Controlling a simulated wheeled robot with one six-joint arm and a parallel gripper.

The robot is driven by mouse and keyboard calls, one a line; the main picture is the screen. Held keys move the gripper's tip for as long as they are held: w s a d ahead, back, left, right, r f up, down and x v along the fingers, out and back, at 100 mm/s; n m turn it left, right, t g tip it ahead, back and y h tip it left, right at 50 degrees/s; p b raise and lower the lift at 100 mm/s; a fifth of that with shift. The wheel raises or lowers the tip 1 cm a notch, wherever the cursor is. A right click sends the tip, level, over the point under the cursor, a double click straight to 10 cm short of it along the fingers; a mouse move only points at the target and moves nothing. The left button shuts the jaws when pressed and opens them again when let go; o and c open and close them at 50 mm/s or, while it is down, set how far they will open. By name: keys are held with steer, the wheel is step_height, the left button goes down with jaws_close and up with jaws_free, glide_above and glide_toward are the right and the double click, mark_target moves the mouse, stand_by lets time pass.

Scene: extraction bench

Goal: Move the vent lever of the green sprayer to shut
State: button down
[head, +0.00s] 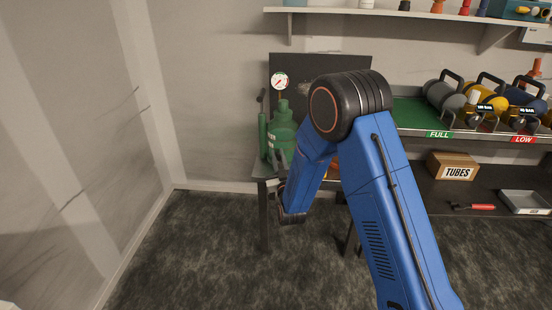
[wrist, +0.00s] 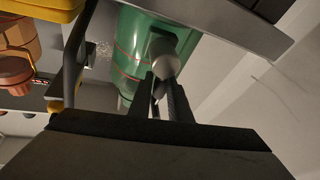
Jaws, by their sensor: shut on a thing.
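The green sprayer (head: 281,135) stands at the left end of the bench, a round gauge (head: 280,82) above it. In the wrist view its green body (wrist: 135,55) lies just beyond my gripper (wrist: 160,82). The fingers are shut on the vent lever, whose pale rounded knob (wrist: 164,57) shows at the fingertips. The rest of the lever is hidden between and behind the fingers. I cannot tell its setting.
A green pump cylinder (head: 262,135) stands left of the sprayer. A rack of several grey, yellow and blue canisters (head: 443,95) is to the right, above a TUBES box (head: 453,166) and a grey tray (head: 524,202). A shelf (head: 400,13) runs overhead. The floor at left is clear.

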steer(key=shift+d+m+t+h, duration=0.15)
steer(key=shift+d+m+h, duration=0.1)
steer(key=shift+m, duration=0.5)
steer(key=shift+d+m+t+h, duration=0.15)
steer(key=shift+m+h, duration=0.1)
steer(key=shift+m, duration=0.5)
steer(key=shift+d+m, duration=0.1)
steer(key=shift+m, duration=0.2)
steer(key=c, duration=1.6)
jaws_free()
steer(key=shift+c, duration=0.2)
steer(key=shift+s, duration=0.1)
steer(key=v, duration=1.7)
steer(key=shift+f, duration=0.2)
steer(key=shift+s, duration=0.1)
